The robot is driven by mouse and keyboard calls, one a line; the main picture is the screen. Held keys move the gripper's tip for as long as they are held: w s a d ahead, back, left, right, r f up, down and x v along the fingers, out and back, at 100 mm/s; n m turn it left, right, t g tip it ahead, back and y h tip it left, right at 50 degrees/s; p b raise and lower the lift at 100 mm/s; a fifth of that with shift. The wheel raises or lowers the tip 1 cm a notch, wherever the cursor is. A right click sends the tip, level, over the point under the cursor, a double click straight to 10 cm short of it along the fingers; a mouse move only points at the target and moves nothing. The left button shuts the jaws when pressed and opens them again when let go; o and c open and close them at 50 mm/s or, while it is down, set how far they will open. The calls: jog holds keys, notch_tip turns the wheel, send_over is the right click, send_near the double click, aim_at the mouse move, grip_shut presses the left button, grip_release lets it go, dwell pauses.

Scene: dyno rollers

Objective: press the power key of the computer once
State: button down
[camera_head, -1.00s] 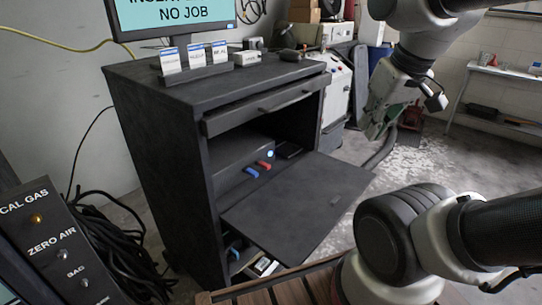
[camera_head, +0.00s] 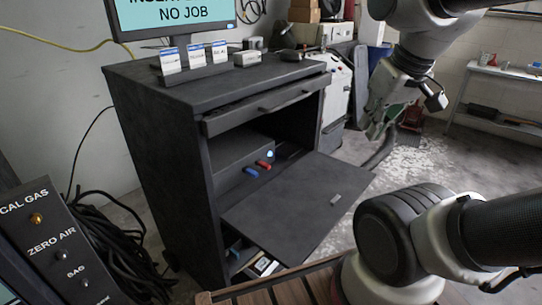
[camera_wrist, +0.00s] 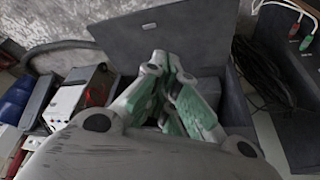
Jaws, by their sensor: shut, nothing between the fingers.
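The computer (camera_head: 228,160) is a dark box inside the black cabinet, on the shelf behind the folded-down flap. A small round pale-blue lit spot (camera_head: 270,154), which looks like its power key, shows on its front. A red stick (camera_head: 264,165) and a blue stick (camera_head: 251,172) stick out just below and left of it. My gripper (camera_head: 374,133) hangs to the right of the cabinet, well apart from the computer. It is shut and empty. In the wrist view my green-padded fingers (camera_wrist: 165,62) are together; I cannot make out the power key there.
The open flap (camera_head: 290,205) juts out below the computer, and a drawer front (camera_head: 265,104) overhangs it. A monitor (camera_head: 175,16) and several small cards stand on the cabinet top (camera_head: 215,86). Free floor (camera_head: 425,160) lies right of the cabinet.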

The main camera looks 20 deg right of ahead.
aim_at(270, 154)
dwell(0.3)
jog(key=w+a+f+m+t+y, duration=0.1)
jog(key=w+a+f+m+y, duration=0.4)
jog(key=w, duration=0.4)
jog(key=w+a+f+m+y, duration=0.35)
jog(key=w+a+f, duration=0.3)
jog(key=w, duration=0.25)
jog(key=w+d+f+m+t+h, duration=0.1)
jog(key=w+d+f+m+h, duration=0.1)
jog(key=f, duration=0.4)
jog(key=w+d+f+m+t+h, duration=0.1)
jog(key=w+d+f+m, duration=0.4)
jog(key=w+f, duration=0.1)
jog(key=w+d+f+m+t+h, duration=0.1)
jog(key=w+d+f+m+h, duration=0.1)
jog(key=w+d+f+m, duration=0.2)
jog(key=shift+w+d+f+m+h, duration=0.1)
jog(key=shift+d+f+m+h, duration=0.1)
jog(key=shift+f, duration=0.6)
jog(key=shift+d+f+m+h, duration=0.1)
jog(key=shift+f+h, duration=0.05)
jog(key=shift+f, duration=0.65)
jog(key=shift+a, duration=0.1)
jog(key=shift+w+a, duration=0.7)
jog(key=shift+w, duration=0.55)
jog(key=shift+w+a, duration=0.75)
jog(key=shift+w, duration=0.55)
jog(key=shift+w+a, duration=0.7)
jog(key=shift+w, duration=0.55)
jog(key=shift+w, duration=0.1)
